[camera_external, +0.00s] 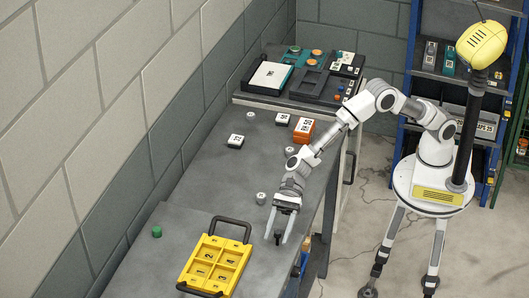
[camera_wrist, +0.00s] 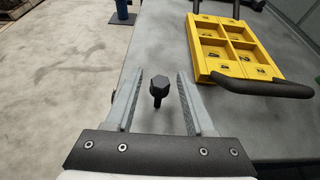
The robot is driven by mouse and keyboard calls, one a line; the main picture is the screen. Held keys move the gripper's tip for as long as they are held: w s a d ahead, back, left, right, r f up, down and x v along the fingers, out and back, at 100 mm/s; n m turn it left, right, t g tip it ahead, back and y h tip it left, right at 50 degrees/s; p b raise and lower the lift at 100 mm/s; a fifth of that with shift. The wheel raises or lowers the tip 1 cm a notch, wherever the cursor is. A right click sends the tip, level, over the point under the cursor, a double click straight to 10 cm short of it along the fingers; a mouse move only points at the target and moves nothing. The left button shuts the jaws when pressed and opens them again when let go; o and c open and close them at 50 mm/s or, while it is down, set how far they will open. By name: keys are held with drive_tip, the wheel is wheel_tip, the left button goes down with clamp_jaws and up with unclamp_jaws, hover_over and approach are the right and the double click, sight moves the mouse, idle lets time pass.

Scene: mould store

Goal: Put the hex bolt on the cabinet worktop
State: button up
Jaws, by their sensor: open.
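The hex bolt is small and black; it shows in the outside view (camera_external: 277,239) and in the wrist view (camera_wrist: 158,88), hex head up, near the right edge of the grey bench (camera_external: 190,170). My gripper (camera_external: 276,236) is over the bench with its jaws open. In the wrist view its fingers (camera_wrist: 163,76) stand on either side of the bolt, with visible gaps and no contact seen. Whether the bolt's lower end rests on the bench is unclear. The cabinet worktop seems to be the dark top (camera_external: 290,106) at the bench's far end.
A yellow divided tray (camera_external: 213,262) with black handles lies near my gripper. A green cylinder (camera_external: 157,231) is left of it. An orange box (camera_external: 303,130), white-labelled blocks (camera_external: 235,141) and small grey pieces (camera_external: 261,198) stand on the bench. Trays (camera_external: 270,75) occupy much of the far top.

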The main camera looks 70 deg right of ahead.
drive_tip(key=shift+r, duration=0.2)
drive_tip(key=v, duration=1.2)
drive_tip(key=shift+p, duration=0.4)
drive_tip(key=shift+f, duration=0.1)
drive_tip(key=s+d+r+n+h, duration=0.1)
drive_tip(key=s+d+r+n, duration=0.15)
drive_tip(key=d, duration=0.45)
drive_tip(key=s+d+r+n+t+h, duration=0.1)
drive_tip(key=d+r+n+h, duration=0.1)
drive_tip(key=d+r+n, duration=0.35)
drive_tip(key=s+d+r+n+h, duration=0.1)
drive_tip(key=s+d, duration=0.1)
drive_tip(key=d, duration=0.7)
drive_tip(key=s+d+n+t+h, duration=0.1)
drive_tip(key=s+d+n+h, duration=0.2)
drive_tip(key=d, duration=0.7)
drive_tip(key=s+d+n+t+h, duration=0.2)
drive_tip(key=s+d, duration=0.4)
drive_tip(key=d, duration=0.3)
drive_tip(key=s+d+n+t+h, duration=0.1)
drive_tip(key=s+d+n+h, duration=0.3)
drive_tip(key=d, duration=0.6)
drive_tip(key=shift+s+d+f+t, duration=0.25)
drive_tip(key=shift+s+d+t, duration=0.05)
drive_tip(key=shift+s, duration=0.15)
